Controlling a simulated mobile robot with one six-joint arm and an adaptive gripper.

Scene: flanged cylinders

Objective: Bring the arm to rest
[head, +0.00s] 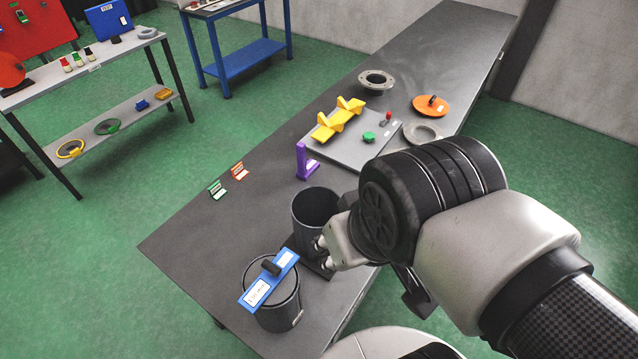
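My arm reaches in from the lower right of the head view. My gripper (322,256) is low over the dark table (215,240), beside an open dark grey cylinder (312,212). Its fingers are mostly hidden by its own body, so I cannot tell whether they are open, shut or touching the cylinder. A second dark cylinder (277,312) stands nearer, with a blue labelled bar (268,279) with a black knob across its top.
A purple bracket (303,163) and a grey plate (348,147) with a yellow fixture (338,119) lie farther back. Beyond are a grey flanged ring (376,81) and an orange disc (431,105). Two small signs (228,181) stand near the left edge.

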